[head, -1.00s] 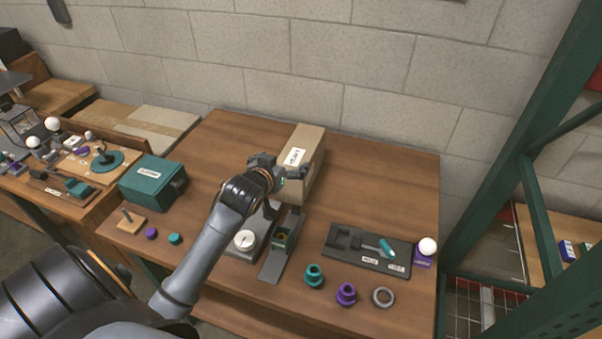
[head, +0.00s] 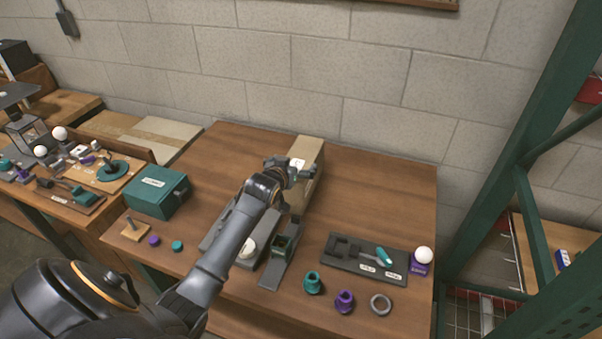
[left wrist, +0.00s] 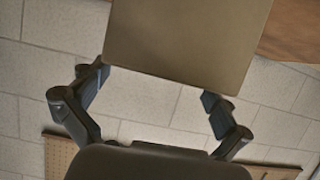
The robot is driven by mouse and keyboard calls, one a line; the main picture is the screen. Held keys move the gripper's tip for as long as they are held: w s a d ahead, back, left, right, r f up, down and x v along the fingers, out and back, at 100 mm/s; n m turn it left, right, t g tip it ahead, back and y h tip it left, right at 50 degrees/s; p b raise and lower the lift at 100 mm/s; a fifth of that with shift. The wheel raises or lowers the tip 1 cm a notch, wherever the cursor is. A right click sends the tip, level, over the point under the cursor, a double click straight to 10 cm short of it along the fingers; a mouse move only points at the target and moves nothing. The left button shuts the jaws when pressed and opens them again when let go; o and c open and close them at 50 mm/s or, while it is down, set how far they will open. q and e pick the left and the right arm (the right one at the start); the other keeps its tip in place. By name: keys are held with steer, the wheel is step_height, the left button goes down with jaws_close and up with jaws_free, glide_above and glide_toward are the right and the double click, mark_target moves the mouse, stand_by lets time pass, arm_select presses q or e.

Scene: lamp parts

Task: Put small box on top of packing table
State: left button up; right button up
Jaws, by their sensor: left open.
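A tan cardboard box (head: 314,155) stands on the brown wooden table (head: 380,190) near its back edge, with a white label on its face. My left gripper (head: 290,170) is at the near side of this box and hides part of it. In the left wrist view the plain tan face of the box (left wrist: 185,35) fills the top middle. The two fingers of my left gripper (left wrist: 152,88) are spread apart, near the box's lower edge. I cannot tell whether they touch it. My right gripper is not in view.
A teal box (head: 157,192) stands at the table's left. Dark fixtures (head: 280,258), a tool tray (head: 355,262), teal and purple parts, and a grey ring (head: 381,304) lie near the front. A green rack post (head: 535,120) rises at the right. The table's back right is clear.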

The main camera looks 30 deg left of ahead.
mark_target(301, 157)
arm_select(q)
steer(key=x, duration=0.3)
steer(key=shift+p, duration=0.3)
steer(key=shift+w+f, duration=0.2)
steer(key=shift+w, duration=0.3)
steer(key=shift+a, duration=0.1)
steer(key=c, duration=1.7)
steer(key=shift+w+r, duration=0.15)
steer(key=shift+r, duration=0.2)
steer(key=shift+f, duration=0.1)
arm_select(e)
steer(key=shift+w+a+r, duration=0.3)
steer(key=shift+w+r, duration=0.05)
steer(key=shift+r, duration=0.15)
